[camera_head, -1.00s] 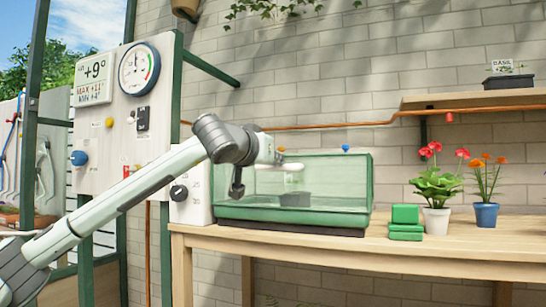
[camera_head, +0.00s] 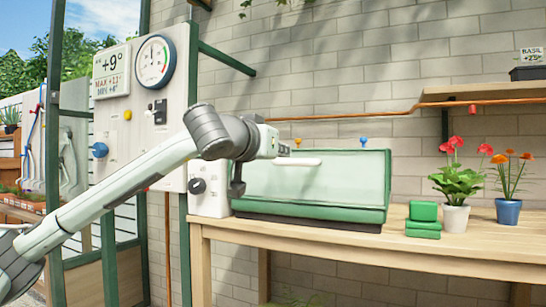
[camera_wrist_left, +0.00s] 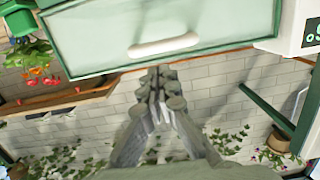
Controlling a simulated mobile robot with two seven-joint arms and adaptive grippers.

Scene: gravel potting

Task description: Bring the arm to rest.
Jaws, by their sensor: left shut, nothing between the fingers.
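My left arm (camera_head: 120,190) comes in from the left in the head view, bent at a dark grey joint. Its wrist (camera_head: 262,140) is in front of the upper left part of a green propagator case (camera_head: 345,185). In the left wrist view, my left gripper (camera_wrist_left: 157,82) has its fingers together and holds nothing. The fingers are below the case's white handle (camera_wrist_left: 165,44) in that picture, and wall shows around them. Whether they touch the case cannot be told. My right gripper is in neither view.
The case stands on a wooden bench (camera_head: 370,253) beside a white control box with a black knob (camera_head: 197,187). Green blocks (camera_head: 423,221), a red-flowered pot (camera_head: 455,217) and a blue pot (camera_head: 508,211) stand to the right. A gauge panel (camera_head: 140,110) is behind my arm.

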